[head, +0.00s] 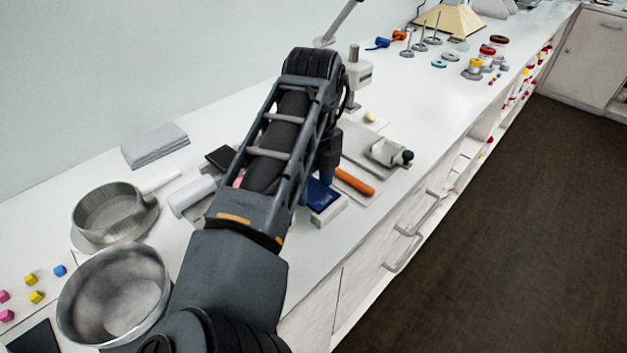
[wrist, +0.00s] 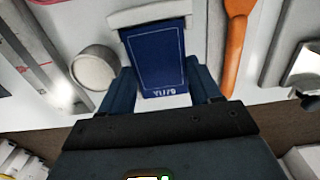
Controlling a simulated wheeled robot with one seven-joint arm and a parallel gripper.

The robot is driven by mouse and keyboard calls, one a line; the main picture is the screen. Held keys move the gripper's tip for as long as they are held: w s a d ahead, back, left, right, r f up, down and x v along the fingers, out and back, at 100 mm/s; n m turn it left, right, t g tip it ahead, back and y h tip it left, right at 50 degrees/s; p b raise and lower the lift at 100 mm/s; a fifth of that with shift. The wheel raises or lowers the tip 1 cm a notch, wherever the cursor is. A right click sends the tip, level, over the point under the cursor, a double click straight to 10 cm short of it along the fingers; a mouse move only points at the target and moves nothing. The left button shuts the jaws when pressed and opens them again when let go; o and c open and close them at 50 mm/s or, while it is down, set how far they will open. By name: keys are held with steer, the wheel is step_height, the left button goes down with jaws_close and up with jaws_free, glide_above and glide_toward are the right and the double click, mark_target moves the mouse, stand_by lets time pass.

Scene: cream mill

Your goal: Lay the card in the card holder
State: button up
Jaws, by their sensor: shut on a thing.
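The blue card (wrist: 157,60) has a pale border line and white print along its near edge. My gripper (wrist: 163,82) is shut on it, one blue finger at each side. In the head view the card (head: 320,194) shows dark blue just below my gripper (head: 328,178). The card holder looks to be a white block (head: 329,216) directly under the card; its pale rim (wrist: 150,11) shows at the card's far edge in the wrist view. I cannot tell whether the card rests in it or hovers just above.
An orange-handled tool (head: 354,181) lies close on the right, beside a grey metal fixture (head: 388,153). A white cylinder (head: 192,195) and metal pans (head: 113,290) stand to the left. The counter's front edge is near; bare counter lies in front of the holder.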

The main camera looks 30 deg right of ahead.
steer(key=o, duration=1.1)
steer(key=shift+r, duration=0.1)
